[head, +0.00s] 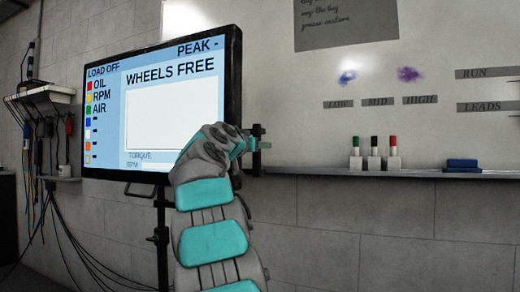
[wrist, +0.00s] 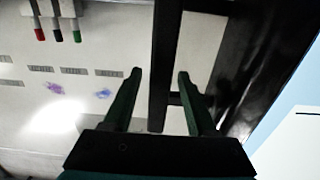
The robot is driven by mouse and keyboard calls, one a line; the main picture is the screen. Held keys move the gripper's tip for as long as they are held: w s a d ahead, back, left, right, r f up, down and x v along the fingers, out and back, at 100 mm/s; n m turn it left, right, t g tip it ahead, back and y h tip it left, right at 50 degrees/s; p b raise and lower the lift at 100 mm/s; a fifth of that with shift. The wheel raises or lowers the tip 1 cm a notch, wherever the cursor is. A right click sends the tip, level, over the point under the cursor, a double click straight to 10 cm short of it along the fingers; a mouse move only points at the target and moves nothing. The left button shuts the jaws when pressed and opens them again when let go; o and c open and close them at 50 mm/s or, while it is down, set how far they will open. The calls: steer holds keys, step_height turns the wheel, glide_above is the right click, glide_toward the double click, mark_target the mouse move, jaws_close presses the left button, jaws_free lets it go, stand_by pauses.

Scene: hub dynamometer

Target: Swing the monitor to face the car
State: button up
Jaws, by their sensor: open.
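The monitor (head: 105,125) is a dark-framed screen on a stand (head: 162,240), reading "WHEELS FREE". It faces toward me, angled slightly. A dark upright handle (head: 257,132) stands off its right edge. My gripper (head: 255,146) is at this handle, and my arm hides the screen's lower right corner. In the wrist view the handle bar (wrist: 165,60) runs lengthwise between the two open fingers of my gripper (wrist: 158,82), with gaps visible on both sides. The monitor's dark edge (wrist: 262,60) lies to the right there. No car shows in either view.
A whiteboard (head: 430,55) hangs behind, with a ledge (head: 320,171) carrying several markers (head: 374,155) and a blue eraser (head: 462,164). A wall shelf (head: 50,92) with hanging cables (head: 40,190) stands left of the monitor. Bare wall (head: 400,225) shows below the ledge.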

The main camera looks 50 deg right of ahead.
steer(key=b+v, duration=0.1)
steer(key=v, duration=0.4)
steer(key=shift+a, duration=0.2)
steer(key=shift+s, duration=0.1)
